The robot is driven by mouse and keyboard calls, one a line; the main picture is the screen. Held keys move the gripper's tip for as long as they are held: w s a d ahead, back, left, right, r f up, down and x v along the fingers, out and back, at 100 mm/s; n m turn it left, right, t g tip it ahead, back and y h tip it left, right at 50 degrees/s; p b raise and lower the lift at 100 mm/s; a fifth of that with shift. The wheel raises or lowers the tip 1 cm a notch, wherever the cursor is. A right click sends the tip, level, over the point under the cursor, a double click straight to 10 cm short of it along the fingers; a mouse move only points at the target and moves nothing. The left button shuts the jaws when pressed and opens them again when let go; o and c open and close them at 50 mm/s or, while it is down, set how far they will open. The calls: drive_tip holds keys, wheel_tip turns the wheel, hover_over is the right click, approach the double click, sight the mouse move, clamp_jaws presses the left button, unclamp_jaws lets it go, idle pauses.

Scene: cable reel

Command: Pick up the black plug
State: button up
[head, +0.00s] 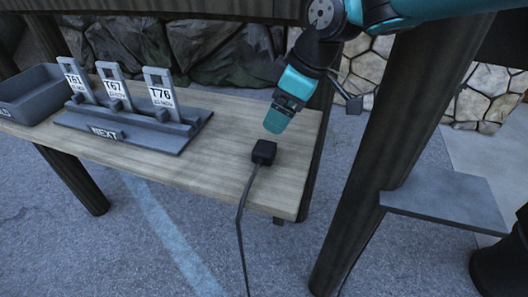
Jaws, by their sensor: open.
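The black plug (264,152) rests on the wooden table (285,185) near its right front part. A dark cable runs from the plug over the front edge and hangs down. My gripper (277,122) is a little above and behind the plug in the picture, pointing down. It is open, and no object shows between its fingers. It appears apart from the plug; the exact gap is hard to judge from this one view.
A grey bin (28,95) is at the far left. A dark post (375,170) and a grey shelf (445,200) are to the right.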

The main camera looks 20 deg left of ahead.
sight(263, 146)
drive_tip(key=x, duration=0.5)
drive_tip(key=shift+a+f, duration=0.15)
drive_tip(key=shift+f, duration=0.2)
drive_tip(key=shift+s+p+x, duration=0.2)
drive_tip(key=shift+p+x, duration=0.2)
drive_tip(key=shift+x, duration=2.3)
drive_tip(key=shift+f, duration=0.1)
drive_tip(key=shift+c, duration=0.4)
drive_tip(key=c, duration=0.9)
